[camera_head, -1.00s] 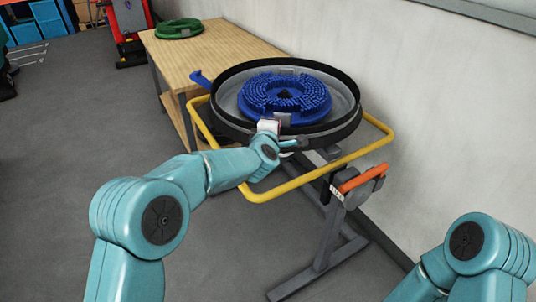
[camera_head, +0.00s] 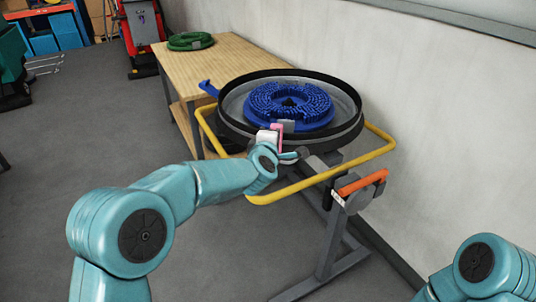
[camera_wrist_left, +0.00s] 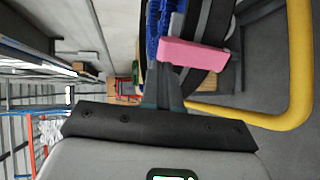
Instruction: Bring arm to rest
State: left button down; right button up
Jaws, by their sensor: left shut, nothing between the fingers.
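My left arm reaches from the lower left to the near side of the round black-rimmed tank (camera_head: 233,134). Its gripper (camera_head: 271,136) is at the tank's near rim, partly hidden by my own wrist.
A blue round brush (camera_head: 289,106) lies in the tank. A wooden table (camera_head: 224,57) with a green ring (camera_head: 190,41) stands behind. The wall is close on the right; open floor lies left.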

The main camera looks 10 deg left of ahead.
pick_arm(q)
jog(key=b+v, duration=0.1)
jog(key=v, duration=0.6)
jog(key=s+a+f+g+p, duration=0.2)
jog(key=a+f, duration=0.2)
jog(key=f, duration=0.2)
jog(key=s+a+f+m+g+y+p, duration=0.1)
jog(key=s+a+f+g+p, duration=0.15)
jog(key=f, duration=0.45)
jog(key=s+a+f+g+p, duration=0.2)
jog(key=a+f+p, duration=0.15)
jog(key=f, duration=0.25)
jog(key=s+f+m+g+h+p, duration=0.1)
jog(key=s+f+m+g, duration=0.25)
jog(key=s+f, duration=0.7)
jog(key=s+d+m+g+h, duration=0.1)
jog(key=s+d+m+g, duration=0.1)
jog(key=s+m, duration=0.3)
jog(key=s+d+f+m+g+h, duration=0.1)
jog(key=s+m, duration=0.4)
jog(key=s, duration=0.9)
jog(key=shift+d+f+g+h+p, duration=0.25)
jog(key=shift+d+g+h+p, duration=0.25)
jog(key=shift+d+g, duration=0.5)
jog(key=shift+s+m, duration=0.15)
jog(key=shift+m, duration=0.1)
